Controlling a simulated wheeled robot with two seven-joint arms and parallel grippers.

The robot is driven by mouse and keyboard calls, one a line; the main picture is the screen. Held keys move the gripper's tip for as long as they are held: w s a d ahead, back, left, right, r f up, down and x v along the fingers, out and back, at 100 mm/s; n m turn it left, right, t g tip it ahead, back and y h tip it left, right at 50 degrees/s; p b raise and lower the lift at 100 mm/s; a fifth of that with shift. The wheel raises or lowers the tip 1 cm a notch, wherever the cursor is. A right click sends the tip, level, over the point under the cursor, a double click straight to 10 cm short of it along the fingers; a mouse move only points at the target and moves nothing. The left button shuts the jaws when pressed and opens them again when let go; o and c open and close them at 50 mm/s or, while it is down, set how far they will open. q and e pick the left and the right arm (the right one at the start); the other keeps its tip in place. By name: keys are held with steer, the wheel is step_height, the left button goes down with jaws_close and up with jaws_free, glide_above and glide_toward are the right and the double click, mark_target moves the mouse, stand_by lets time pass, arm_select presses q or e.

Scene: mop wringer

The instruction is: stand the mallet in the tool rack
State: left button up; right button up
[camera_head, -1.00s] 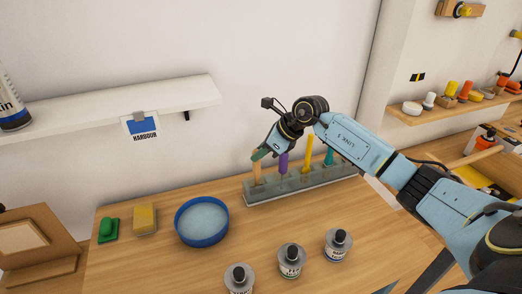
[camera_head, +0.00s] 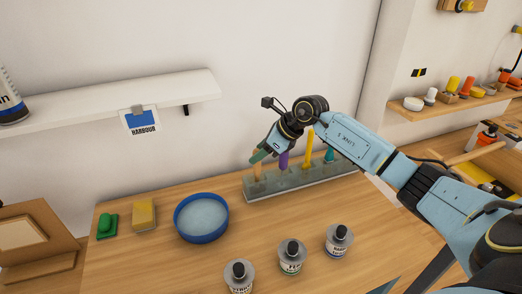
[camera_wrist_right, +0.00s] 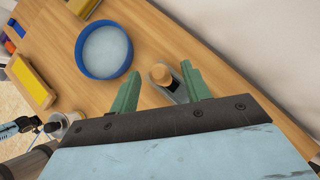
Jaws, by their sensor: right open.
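The grey tool rack (camera_head: 310,183) stands along the back of the bench by the wall. A wooden-handled tool, which looks like the mallet (camera_head: 257,173), stands upright in its leftmost place; its lower part is hidden. My right gripper (camera_head: 259,156) is at the top of this tool. In the right wrist view the tool's round pale-wood end (camera_wrist_right: 160,73) lies between the two green fingers, with a gap visible on the right. The right gripper is open. My left gripper is not in view.
Purple (camera_head: 283,161), yellow (camera_head: 308,149) and teal (camera_head: 330,156) handles stand along the same rack. A blue round dish (camera_head: 203,237), a yellow block (camera_head: 144,215) and a green item (camera_head: 107,226) are to the left. Three bottles (camera_head: 291,258) stand in front. A white shelf (camera_head: 110,98) hangs above.

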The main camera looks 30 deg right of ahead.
steer(key=b+v, duration=0.1)
steer(key=v, duration=1.2)
steer(key=shift+r, duration=0.2)
